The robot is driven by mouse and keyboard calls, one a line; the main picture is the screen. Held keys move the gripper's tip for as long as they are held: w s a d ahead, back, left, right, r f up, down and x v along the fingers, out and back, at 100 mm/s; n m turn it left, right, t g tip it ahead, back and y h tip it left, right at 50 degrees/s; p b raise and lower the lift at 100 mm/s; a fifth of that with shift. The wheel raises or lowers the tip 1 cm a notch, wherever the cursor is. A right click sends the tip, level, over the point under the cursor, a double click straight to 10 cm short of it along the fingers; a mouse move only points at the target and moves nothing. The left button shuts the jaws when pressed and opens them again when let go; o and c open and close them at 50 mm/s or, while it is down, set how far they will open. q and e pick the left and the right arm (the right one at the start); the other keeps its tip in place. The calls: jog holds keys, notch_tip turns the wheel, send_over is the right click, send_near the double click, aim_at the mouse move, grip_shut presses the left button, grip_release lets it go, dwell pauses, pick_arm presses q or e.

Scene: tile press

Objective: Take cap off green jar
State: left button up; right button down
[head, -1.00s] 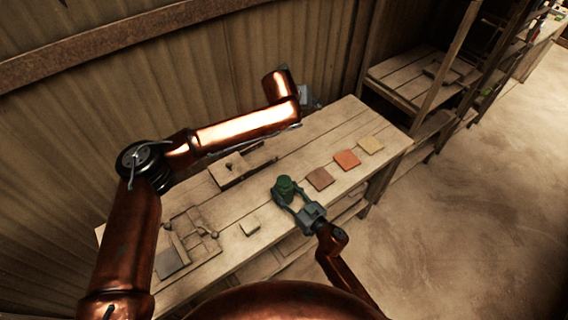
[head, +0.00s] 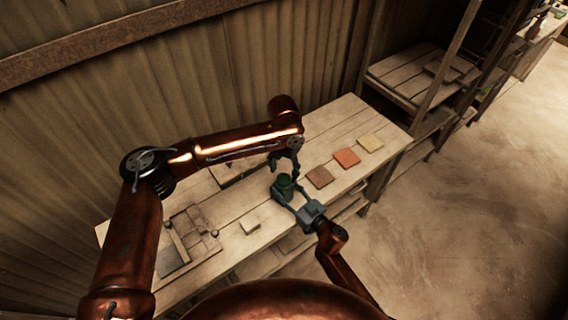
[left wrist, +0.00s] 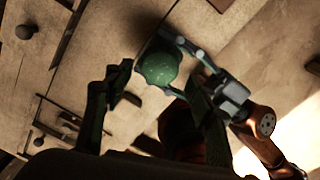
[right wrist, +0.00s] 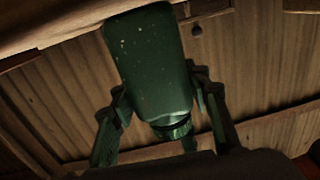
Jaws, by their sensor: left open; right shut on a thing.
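The green jar (head: 285,189) is upright over the workbench, at its front edge. My right gripper (head: 291,197) is shut on its body from the front. In the right wrist view the speckled jar body (right wrist: 147,60) shows upside down, with the cap (right wrist: 174,130) at the picture's bottom beyond a dark ring. My left gripper (head: 285,170) is open and points down just above and behind the jar. In the left wrist view the speckled round cap (left wrist: 158,66) lies between its spread fingers, and I see no grip on it.
Brown (head: 320,177), orange (head: 346,157) and yellow (head: 370,142) tiles lie to the jar's right on the bench (head: 345,117). A pale tile (head: 250,226) lies to its left. A wooden press-like fixture (head: 190,238) stands at the left end. A corrugated wall is behind.

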aim_at(284, 178)
pick_arm(q)
jog(key=shift+f, duration=1.7)
jog(key=shift+c, duration=0.5)
